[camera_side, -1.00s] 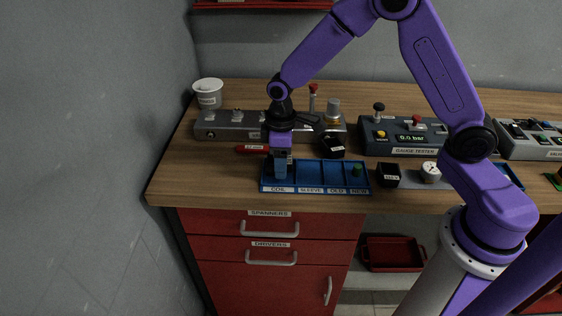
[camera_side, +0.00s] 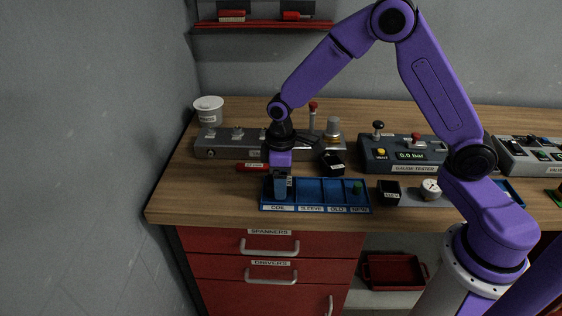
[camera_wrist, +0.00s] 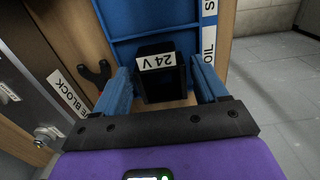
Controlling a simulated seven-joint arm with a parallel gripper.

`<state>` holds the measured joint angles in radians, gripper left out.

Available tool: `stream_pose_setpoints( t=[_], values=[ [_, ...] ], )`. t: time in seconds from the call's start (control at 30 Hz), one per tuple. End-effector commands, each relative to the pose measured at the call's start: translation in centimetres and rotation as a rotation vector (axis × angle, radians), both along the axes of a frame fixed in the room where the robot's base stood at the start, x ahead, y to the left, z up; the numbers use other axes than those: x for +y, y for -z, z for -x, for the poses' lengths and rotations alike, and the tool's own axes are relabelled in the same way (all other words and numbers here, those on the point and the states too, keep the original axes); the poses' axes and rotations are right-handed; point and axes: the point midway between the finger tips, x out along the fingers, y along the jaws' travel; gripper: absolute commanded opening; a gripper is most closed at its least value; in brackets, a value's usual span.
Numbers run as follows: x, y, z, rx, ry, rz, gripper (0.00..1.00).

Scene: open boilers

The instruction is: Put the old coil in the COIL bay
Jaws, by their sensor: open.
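The black coil (camera_wrist: 160,80) with a white 24 V label stands between my fingers in the wrist view. It is at the COIL bay of the blue tray (camera_side: 309,182), the leftmost bay in the side view; its base is hidden. My gripper (camera_side: 280,196) is pointing down into that end of the tray. In the wrist view my gripper (camera_wrist: 163,88) has its blue fingers on either side of the coil, open. The COIL label (camera_wrist: 209,42) is on the tray's front edge.
A valve block (camera_side: 220,143) stands behind the tray, with a black part (camera_side: 332,163) in front of it. A red-handled tool (camera_side: 252,167) lies behind the tray's left end. A black labelled block (camera_side: 388,193) and a round gauge (camera_side: 430,188) are to the right.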

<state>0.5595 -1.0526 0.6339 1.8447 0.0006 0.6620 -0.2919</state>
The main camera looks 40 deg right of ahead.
Motion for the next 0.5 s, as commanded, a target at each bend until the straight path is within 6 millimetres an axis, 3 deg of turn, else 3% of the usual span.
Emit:
stream_pose_setpoints(
  t=[0.5],
  values=[
    [0.0, -9.4, -0.1, -0.003, 0.0, -0.001, 0.72]
  ],
)
